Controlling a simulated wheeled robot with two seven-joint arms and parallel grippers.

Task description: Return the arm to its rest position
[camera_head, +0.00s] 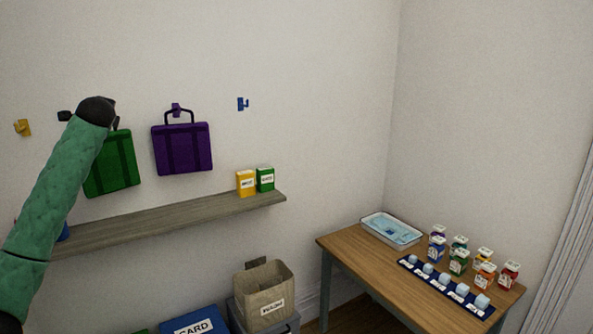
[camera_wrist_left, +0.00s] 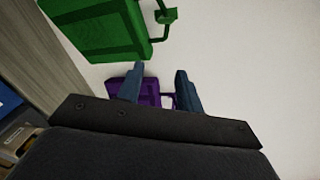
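My left arm comes in from the left in the head view. Its dark wrist end (camera_head: 97,110) overlaps the top of the green bag (camera_head: 112,165), and the fingers are hidden there. In the left wrist view my left gripper (camera_wrist_left: 158,88) has its two fingers apart, with nothing held between them. The green bag (camera_wrist_left: 97,30) is beside the fingers, its handle at a green hook (camera_wrist_left: 166,15). The purple bag (camera_wrist_left: 150,92) shows beyond the fingertips; in the head view it (camera_head: 182,148) hangs from a purple hook (camera_head: 176,109). My right gripper is not in view.
A yellow hook (camera_head: 22,127) and an empty blue hook (camera_head: 243,104) are on the wall. A shelf (camera_head: 170,218) below holds a yellow box (camera_head: 246,183) and a green box (camera_head: 265,179). A table (camera_head: 350,247) with a tray (camera_head: 391,231) and several jars stands right. A bin (camera_head: 264,296) stands below.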

